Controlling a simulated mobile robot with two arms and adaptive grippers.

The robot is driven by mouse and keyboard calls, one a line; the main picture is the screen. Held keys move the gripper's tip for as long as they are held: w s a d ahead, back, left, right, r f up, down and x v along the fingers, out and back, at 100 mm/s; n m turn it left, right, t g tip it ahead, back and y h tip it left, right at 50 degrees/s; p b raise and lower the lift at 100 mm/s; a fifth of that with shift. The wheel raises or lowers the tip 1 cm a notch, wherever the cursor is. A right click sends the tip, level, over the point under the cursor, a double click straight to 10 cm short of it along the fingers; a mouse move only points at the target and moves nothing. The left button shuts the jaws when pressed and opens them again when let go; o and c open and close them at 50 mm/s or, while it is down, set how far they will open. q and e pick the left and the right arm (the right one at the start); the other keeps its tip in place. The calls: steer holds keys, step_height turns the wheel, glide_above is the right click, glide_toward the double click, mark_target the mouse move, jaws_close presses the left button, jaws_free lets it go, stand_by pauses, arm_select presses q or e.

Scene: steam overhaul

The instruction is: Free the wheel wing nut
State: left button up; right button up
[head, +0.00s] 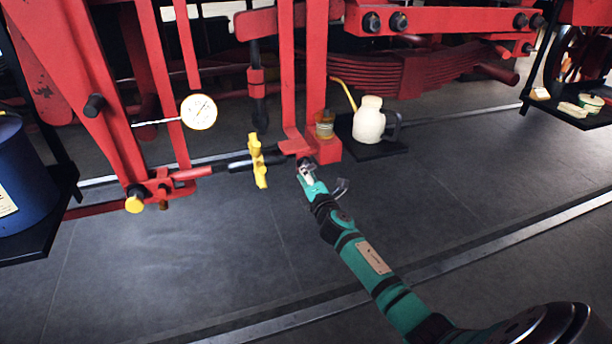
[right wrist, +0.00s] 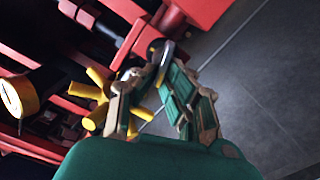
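A yellow spoked wheel (head: 258,160) sits on the dark rod beside the red bracket in the head view. It also shows left of the fingers in the right wrist view (right wrist: 97,100). My right gripper (head: 306,167) is at the lower end of the red bracket, right of the yellow wheel and apart from it. In the right wrist view the fingers (right wrist: 150,70) lean towards each other near a dark round rod end (right wrist: 155,48). I cannot tell whether they hold anything. No separate wing nut can be made out; the fingertips hide part of this spot. My left gripper is not in view.
A white dial gauge (head: 199,112) and a yellow knob (head: 134,204) are on the left. A small jar (head: 325,122) stands on the red bracket, close above my gripper. A cream oil can (head: 369,122) stands on a dark shelf. The floor in front is clear.

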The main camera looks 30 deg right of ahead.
steer(key=o, duration=0.4)
steer(key=v, duration=1.2)
steer(key=shift+a, duration=0.1)
steer(key=shift+f, duration=0.1)
